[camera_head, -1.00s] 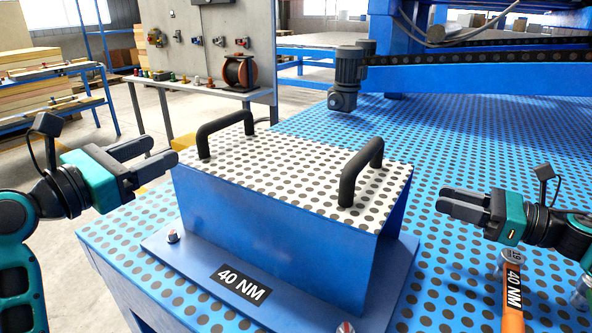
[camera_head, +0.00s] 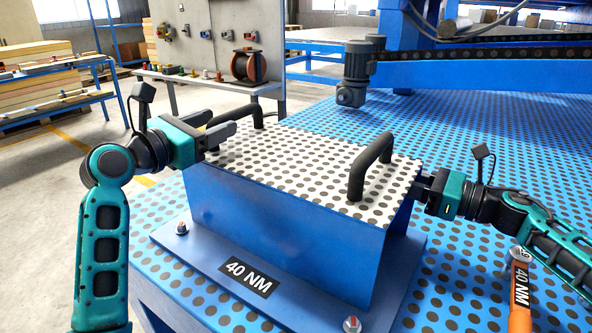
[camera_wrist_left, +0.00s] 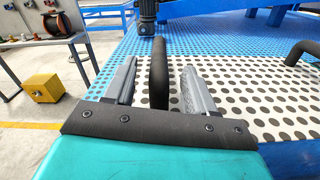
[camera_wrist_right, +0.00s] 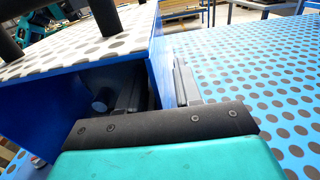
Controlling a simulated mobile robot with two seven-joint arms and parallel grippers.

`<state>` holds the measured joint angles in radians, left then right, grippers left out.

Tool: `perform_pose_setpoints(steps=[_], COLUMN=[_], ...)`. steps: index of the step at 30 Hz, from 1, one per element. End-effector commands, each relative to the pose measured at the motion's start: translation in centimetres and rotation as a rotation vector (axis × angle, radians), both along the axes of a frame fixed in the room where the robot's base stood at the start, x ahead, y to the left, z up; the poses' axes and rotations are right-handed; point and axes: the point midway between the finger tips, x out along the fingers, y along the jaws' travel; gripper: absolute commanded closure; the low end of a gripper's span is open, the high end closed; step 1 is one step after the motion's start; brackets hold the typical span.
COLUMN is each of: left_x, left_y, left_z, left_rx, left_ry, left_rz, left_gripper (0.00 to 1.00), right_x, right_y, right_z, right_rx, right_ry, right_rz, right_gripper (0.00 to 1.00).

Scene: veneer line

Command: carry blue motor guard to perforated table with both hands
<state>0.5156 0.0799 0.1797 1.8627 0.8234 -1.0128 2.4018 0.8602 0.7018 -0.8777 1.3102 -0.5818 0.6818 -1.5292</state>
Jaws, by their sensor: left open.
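The blue motor guard (camera_head: 290,235) is a box with a white dotted top and two black handles, standing on a blue base plate on the blue, dark-dotted table (camera_head: 470,130). My left gripper (camera_head: 226,133) is open at its left handle (camera_head: 250,113); in the left wrist view this handle (camera_wrist_left: 158,75) stands between the apart fingers. My right gripper (camera_head: 418,188) is at the guard's right end, below the right handle (camera_head: 370,168). In the right wrist view its fingers (camera_wrist_right: 160,88) are apart, either side of a blue side panel (camera_wrist_right: 161,60).
A torque wrench (camera_head: 521,285) marked 40 NM lies at the right. Bolts (camera_head: 183,228) stand on the base plate, which carries a 40 NM label (camera_head: 248,277). A grey motor (camera_head: 360,70) hangs over the table behind. A yellow box (camera_wrist_left: 44,87) is on the floor.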

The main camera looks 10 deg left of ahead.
Motion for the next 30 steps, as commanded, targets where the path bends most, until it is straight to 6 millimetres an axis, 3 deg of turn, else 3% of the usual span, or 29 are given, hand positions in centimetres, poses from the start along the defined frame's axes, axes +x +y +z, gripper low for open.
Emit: perform_pose_setpoints(steps=[6, 16, 27, 30], left_x=[1.5, 1.7, 1.7, 1.7], left_y=[-0.8, -0.9, -0.8, -0.8], left_z=[0.0, 0.0, 0.0, 0.0], left_rx=[0.0, 0.001, 0.0, 0.001], left_ry=[0.0, 0.0, 0.001, 0.0], left_rz=[0.0, 0.0, 0.0, 0.001], left_gripper=[0.45, 0.45, 0.8, 0.9], right_x=[0.8, 0.9, 0.9, 0.9], right_y=[1.5, 1.7, 1.7, 1.7], right_z=[0.0, 0.0, 0.0, 0.0], right_rx=[0.0, -0.001, -0.001, -0.001], right_ry=[-0.001, 0.0, 0.0, 0.0], right_rz=[0.0, 0.0, 0.0, 0.0], right_gripper=[0.66, 0.66, 1.0, 1.0])
